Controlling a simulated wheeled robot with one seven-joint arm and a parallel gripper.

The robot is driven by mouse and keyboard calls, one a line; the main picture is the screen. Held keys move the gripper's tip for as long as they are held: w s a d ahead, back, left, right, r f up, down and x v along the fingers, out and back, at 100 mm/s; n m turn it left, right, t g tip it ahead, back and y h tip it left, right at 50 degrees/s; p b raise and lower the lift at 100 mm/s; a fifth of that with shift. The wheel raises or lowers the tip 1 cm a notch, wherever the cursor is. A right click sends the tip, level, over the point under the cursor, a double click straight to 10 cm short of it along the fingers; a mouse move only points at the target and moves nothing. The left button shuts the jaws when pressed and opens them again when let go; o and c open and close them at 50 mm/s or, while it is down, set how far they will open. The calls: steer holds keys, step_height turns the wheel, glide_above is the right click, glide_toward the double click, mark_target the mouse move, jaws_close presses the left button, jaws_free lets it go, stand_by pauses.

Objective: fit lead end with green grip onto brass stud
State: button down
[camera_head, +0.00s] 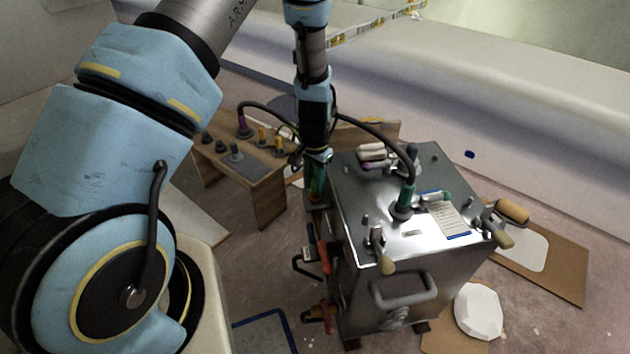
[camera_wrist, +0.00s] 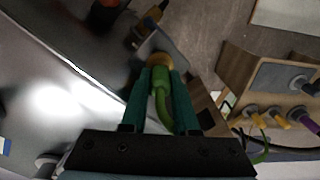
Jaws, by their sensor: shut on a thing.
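In the wrist view, my gripper (camera_wrist: 160,88) is shut on the green grip (camera_wrist: 161,92) of a lead end, between two dark green fingers. A brass-coloured round part (camera_wrist: 160,60) sits at the tip of the grip, against a grey metal plate (camera_wrist: 176,40). I cannot tell whether it is the stud or the lead's own end, or whether the lead end is seated. In the head view, my gripper (camera_head: 316,184) points down at the left side of the metal cabinet, and the grip and the stud are mostly hidden there.
The metal cabinet (camera_head: 345,205) carries another upright green-gripped connector (camera_head: 406,194), a paper label (camera_head: 448,219) and several handled fittings. A wooden stand (camera_head: 268,184) with several plugs, one purple (camera_head: 243,126), stands behind left. Red-handled fittings (camera_head: 324,256) stick out of the cabinet's left side.

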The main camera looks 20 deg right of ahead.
steer(key=c, duration=0.6)
jaws_free()
steer(key=shift+o, duration=0.4)
steer(key=o, duration=0.5)
steer(key=shift+r, duration=0.1)
steer(key=shift+r+p, duration=3.1)
steer(key=shift+r, duration=1.1)
